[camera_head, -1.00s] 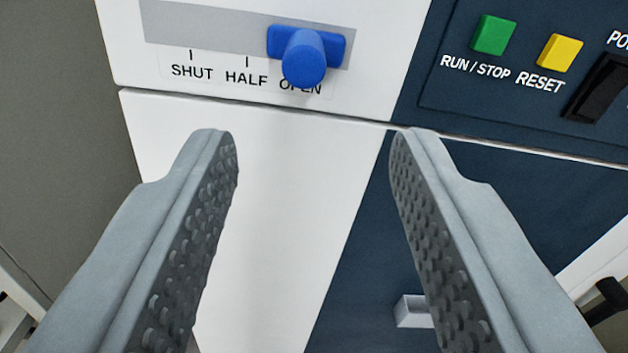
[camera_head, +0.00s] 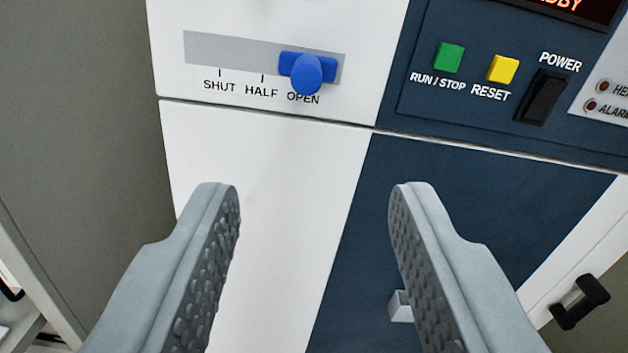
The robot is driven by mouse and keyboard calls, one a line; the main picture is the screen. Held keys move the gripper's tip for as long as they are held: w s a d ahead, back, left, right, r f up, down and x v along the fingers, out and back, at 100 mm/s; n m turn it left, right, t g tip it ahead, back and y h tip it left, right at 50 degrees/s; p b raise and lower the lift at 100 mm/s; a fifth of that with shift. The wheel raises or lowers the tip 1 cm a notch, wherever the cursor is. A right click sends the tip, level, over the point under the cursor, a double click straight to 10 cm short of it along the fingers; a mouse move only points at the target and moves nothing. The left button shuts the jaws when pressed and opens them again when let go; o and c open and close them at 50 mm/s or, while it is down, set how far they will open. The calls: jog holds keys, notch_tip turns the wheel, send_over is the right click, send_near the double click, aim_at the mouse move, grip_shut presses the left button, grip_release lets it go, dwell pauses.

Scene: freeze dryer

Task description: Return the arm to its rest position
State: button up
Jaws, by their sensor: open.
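My gripper (camera_head: 314,190) is open and empty, its two grey padded fingers spread wide in front of the freeze dryer's lower white and dark blue front (camera_head: 265,210). A blue slider knob (camera_head: 308,72) sits above and beyond the fingertips, at the OPEN mark of its grey slot. The SHUT and HALF marks are to its left. The fingers are apart from the knob.
The dark control panel holds a green RUN / STOP button (camera_head: 449,57), a yellow RESET button (camera_head: 502,69) and a black POWER switch (camera_head: 541,97). A black handle (camera_head: 579,302) sticks out at lower right. A grey surface (camera_head: 80,130) lies left of the machine.

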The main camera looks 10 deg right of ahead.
jog(key=s+f+m, duration=0.1)
jog(key=s+f, duration=0.9)
jog(key=f, duration=0.3)
jog(key=s+f, duration=1)
jog(key=f, duration=0.3)
jog(key=shift+f+m+g, duration=0.2)
jog(key=shift+m+g, duration=0.1)
jog(key=shift+m, duration=0.1)
